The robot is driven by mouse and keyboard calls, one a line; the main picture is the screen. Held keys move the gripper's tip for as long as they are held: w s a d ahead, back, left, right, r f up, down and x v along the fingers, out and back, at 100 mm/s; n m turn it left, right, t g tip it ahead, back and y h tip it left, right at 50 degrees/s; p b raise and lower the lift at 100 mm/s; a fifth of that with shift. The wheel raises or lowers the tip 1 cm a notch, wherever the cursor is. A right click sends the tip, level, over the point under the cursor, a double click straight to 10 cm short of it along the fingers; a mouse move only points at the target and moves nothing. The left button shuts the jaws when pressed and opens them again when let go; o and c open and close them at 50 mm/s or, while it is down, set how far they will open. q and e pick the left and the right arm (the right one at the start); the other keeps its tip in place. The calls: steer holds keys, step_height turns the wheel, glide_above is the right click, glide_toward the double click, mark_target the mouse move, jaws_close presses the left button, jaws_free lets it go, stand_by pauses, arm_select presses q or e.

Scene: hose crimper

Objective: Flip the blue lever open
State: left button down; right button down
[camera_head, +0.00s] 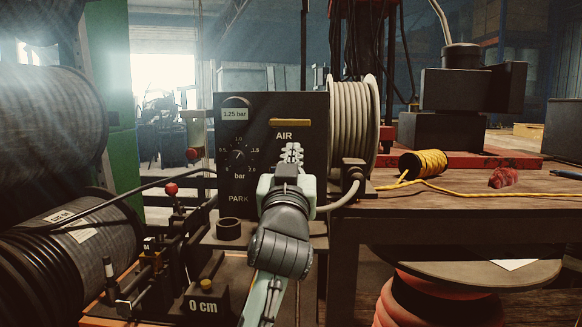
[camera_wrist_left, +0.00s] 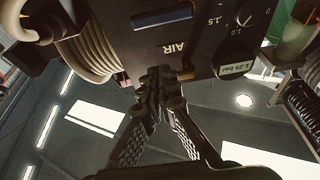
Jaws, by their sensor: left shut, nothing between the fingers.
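A dark control panel (camera_head: 262,170) stands in front of me. A horizontal bar-shaped lever (camera_head: 290,122) lies across it just above the AIR label. Whether the fingertips touch the panel is unclear. My right gripper is not in view.
A pressure dial (camera_head: 238,155) and a 1.25 bar display (camera_head: 236,114) are left of the gripper. A beige hose reel (camera_head: 354,125) stands close on the right. A red-knobbed lever (camera_head: 171,189) is at lower left. A wooden table (camera_head: 450,205) holds yellow cord (camera_head: 424,163).

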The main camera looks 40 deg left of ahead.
arm_select(q)
steer(key=shift+w+a+f, duration=0.45)
steer(key=shift+w+f, duration=0.2)
steer(key=shift+f, duration=0.1)
steer(key=shift+w+a+f, duration=0.4)
steer(key=shift+w+f, duration=0.25)
steer(key=shift+f, duration=0.05)
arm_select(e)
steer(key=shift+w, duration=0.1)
arm_select(q)
steer(key=shift+f+m, duration=0.15)
steer(key=shift+m, duration=0.45)
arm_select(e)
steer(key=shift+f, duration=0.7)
